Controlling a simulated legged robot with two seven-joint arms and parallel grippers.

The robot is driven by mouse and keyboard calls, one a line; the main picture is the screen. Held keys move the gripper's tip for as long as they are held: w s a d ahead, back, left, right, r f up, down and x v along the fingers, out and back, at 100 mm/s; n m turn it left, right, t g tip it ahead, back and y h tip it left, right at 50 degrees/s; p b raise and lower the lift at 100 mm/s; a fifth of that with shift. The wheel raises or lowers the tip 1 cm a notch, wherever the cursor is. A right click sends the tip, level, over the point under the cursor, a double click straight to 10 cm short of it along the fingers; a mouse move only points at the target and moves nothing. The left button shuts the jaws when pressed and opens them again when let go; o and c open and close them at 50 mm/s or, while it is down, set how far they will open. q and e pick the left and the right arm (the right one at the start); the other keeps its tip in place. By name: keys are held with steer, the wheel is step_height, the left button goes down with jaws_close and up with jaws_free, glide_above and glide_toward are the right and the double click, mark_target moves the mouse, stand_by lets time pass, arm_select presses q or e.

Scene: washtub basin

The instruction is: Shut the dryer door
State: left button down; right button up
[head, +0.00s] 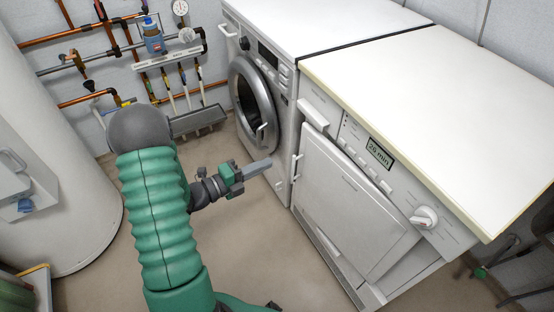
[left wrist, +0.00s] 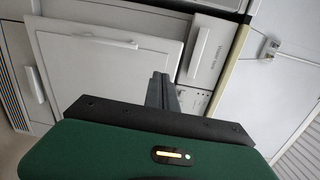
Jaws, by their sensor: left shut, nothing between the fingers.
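The dryer (head: 434,232) is the white machine on the right, with a "26 min" display and a round knob. Its flat white door (head: 345,195) faces my left arm and has a light handle on its left edge. The door looks a little out from the front, but the gap's width is hard to tell. In the left wrist view the door (left wrist: 100,75) fills the upper left behind the fingers. My left gripper (head: 262,166) is shut and empty, left of the door and apart from it. It also shows in the left wrist view (left wrist: 161,82). My right gripper is not seen.
A washing machine (head: 283,135) with a round door (head: 252,98) stands left of the dryer. A white tank (head: 45,170) is at the left, with pipes (head: 110,25) on the back wall. Bare floor (head: 270,240) lies before the machines.

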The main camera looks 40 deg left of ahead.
arm_select(q)
steer(key=d+r, duration=0.1)
steer(key=d, duration=0.1)
steer(key=n+b, duration=0.1)
steer(key=b, duration=0.2)
glide_toward(311, 141)
steer(key=w, duration=0.2)
steer(key=shift+t, duration=0.4)
steer(key=w+d, duration=0.1)
steer(key=w, duration=0.2)
steer(key=w+d+b, duration=0.1)
steer(key=shift+w+d+f, duration=0.2)
steer(key=shift+d+f, duration=0.05)
steer(key=shift+d, duration=0.05)
steer(key=shift+a, duration=0.15)
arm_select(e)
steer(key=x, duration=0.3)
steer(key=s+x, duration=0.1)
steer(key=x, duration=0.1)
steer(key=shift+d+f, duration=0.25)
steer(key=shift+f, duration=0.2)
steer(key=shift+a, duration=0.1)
